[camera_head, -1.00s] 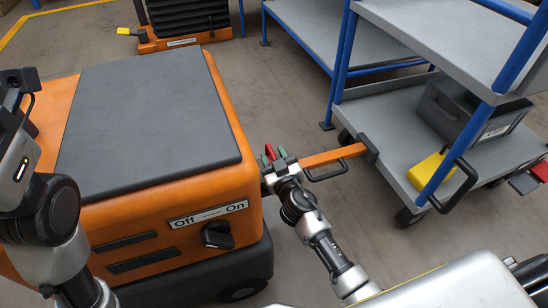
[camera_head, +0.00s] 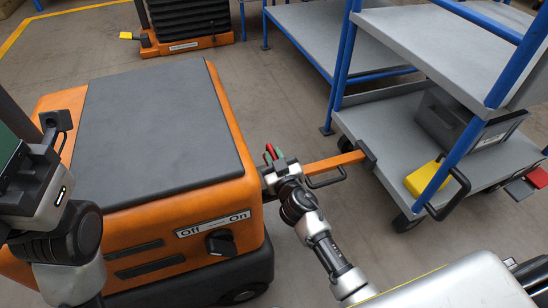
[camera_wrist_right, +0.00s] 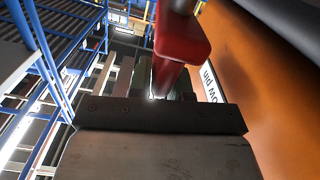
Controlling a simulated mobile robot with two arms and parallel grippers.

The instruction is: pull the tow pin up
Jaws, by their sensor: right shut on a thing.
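The tow pin's red handle (camera_head: 269,152) shows at the front corner of the orange tug (camera_head: 170,220), above the near end of the orange tow bar (camera_head: 335,163). My right gripper (camera_head: 274,158) is shut on it, with green patches beside the red. In the right wrist view the red handle (camera_wrist_right: 182,38) stands up beyond the dark gripper edge, next to the tug's orange side and a partly hidden label (camera_wrist_right: 211,82) ending in "pin". The pin's lower part is hidden. My left arm is at the left edge; its fingers cannot be made out.
A grey cart (camera_head: 390,165) with blue posts stands right, at the bar's far end, carrying a grey box (camera_head: 455,115) and a yellow block (camera_head: 424,180). A black knob (camera_head: 220,243) is on the tug's front. Blue-legged shelving (camera_head: 310,35) stands behind. Floor between is clear.

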